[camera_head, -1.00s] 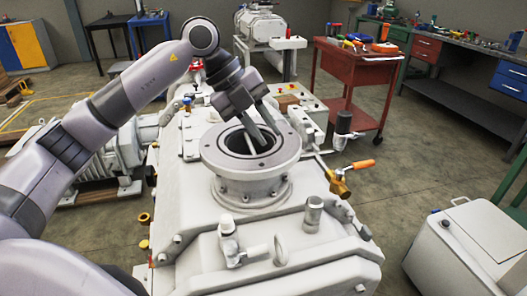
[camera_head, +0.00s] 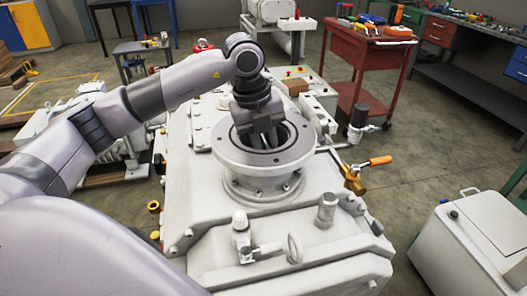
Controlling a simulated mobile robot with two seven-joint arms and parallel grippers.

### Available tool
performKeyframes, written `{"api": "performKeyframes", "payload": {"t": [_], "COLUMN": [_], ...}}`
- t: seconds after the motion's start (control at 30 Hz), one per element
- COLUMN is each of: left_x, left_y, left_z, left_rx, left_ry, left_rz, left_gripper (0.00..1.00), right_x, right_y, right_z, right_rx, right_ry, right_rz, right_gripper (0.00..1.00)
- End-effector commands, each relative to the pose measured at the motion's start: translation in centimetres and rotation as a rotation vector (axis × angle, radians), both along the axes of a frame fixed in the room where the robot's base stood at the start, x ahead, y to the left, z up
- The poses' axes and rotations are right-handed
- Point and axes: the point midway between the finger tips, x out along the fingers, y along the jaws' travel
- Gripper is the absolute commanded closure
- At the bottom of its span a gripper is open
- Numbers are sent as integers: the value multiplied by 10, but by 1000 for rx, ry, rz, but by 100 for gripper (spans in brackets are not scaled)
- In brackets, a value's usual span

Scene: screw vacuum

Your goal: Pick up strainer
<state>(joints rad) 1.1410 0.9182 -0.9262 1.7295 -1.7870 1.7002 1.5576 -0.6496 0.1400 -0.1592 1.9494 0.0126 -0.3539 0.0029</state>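The vacuum pump is a large white machine (camera_head: 290,230) filling the middle of the view. A round flange (camera_head: 228,152) with a dark opening is on its top. My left arm comes in from the left, and my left gripper (camera_head: 265,138) points down into this opening, with its fingertips inside the rim. The fingers are small and dark there, and I cannot tell how far apart they are. The strainer cannot be made out; the inside of the opening is dark and partly hidden by my gripper. My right gripper is not in view.
An orange-handled brass valve (camera_head: 355,178) sticks out right of the flange. Small fittings (camera_head: 327,208) stand on the pump's front top. A red tool cart (camera_head: 366,52) is behind to the right. A white box (camera_head: 475,245) is at the lower right, with open floor between.

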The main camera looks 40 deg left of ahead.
Motion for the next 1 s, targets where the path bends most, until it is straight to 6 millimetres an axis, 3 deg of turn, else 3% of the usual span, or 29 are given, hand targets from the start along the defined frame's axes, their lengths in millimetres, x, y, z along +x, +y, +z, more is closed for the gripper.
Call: {"api": "performKeyframes", "payload": {"t": [0.1, 0.33, 0.37, 0.43, 0.83, 1.0], "left_x": [1, 2, 2, 2, 2, 3], "left_y": [-2, -2, -2, -2, -2, -2], "left_z": [-10, -12, -12, -12, -10, 2], "left_rx": [-1, -2, -2, -2, -2, -2], "left_ry": [1, -1, -1, -1, -3, -6], "left_rz": [-1, -1, -1, -1, -1, -1], "left_gripper": [76, 76, 80, 100, 100, 100], "right_x": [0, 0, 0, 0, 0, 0], "right_y": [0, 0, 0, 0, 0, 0], "right_z": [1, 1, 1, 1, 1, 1], "right_rx": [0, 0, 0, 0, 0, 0], "right_ry": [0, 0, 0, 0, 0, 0], "right_rz": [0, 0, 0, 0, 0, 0], "right_gripper": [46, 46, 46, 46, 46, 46]}}
